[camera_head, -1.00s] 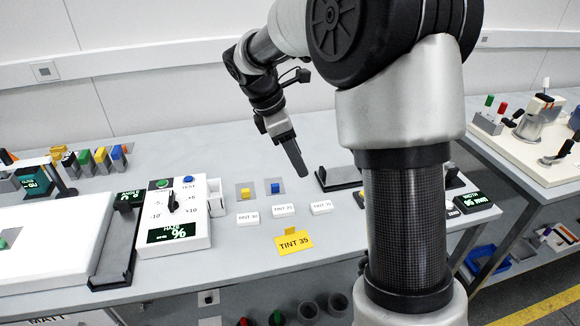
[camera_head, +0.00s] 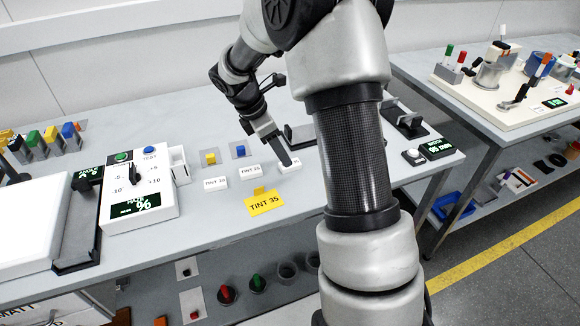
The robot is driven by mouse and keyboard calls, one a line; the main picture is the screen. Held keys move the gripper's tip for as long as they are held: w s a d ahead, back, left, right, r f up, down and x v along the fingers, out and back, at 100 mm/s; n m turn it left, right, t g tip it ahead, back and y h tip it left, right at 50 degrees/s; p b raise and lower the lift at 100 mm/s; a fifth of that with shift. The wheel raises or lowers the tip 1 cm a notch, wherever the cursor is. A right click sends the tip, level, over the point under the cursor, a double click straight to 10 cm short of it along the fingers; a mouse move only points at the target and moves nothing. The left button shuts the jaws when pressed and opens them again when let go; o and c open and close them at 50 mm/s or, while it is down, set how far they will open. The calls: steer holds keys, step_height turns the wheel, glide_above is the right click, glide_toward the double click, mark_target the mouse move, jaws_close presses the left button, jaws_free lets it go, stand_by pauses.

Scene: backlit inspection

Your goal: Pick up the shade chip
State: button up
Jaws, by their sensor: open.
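A small yellow block (camera_head: 211,159) and a small blue block (camera_head: 240,151) stand on grey square plates at the back of the bench. White tint labels lie in front of them: a left one (camera_head: 216,183), a middle one (camera_head: 251,171) and a right one (camera_head: 291,166). I cannot tell which piece is the shade chip. A yellow card (camera_head: 264,202) reading TINT 35 is at the front edge. My gripper (camera_head: 286,161) points down at the right label and partly covers it. It is open, but the gap between its fingers does not show. Whether it touches anything is unclear.
A white haze meter (camera_head: 139,190) with buttons and a knob stands left of the labels. A black tray (camera_head: 301,134) lies behind my gripper. A second bench (camera_head: 480,108) with tools stands at right.

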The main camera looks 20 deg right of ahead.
steer(key=b+x, duration=0.1)
steer(key=x, duration=0.3)
steer(key=shift+d+f, duration=0.25)
steer(key=shift+f, duration=0.05)
steer(key=c, duration=1.1)
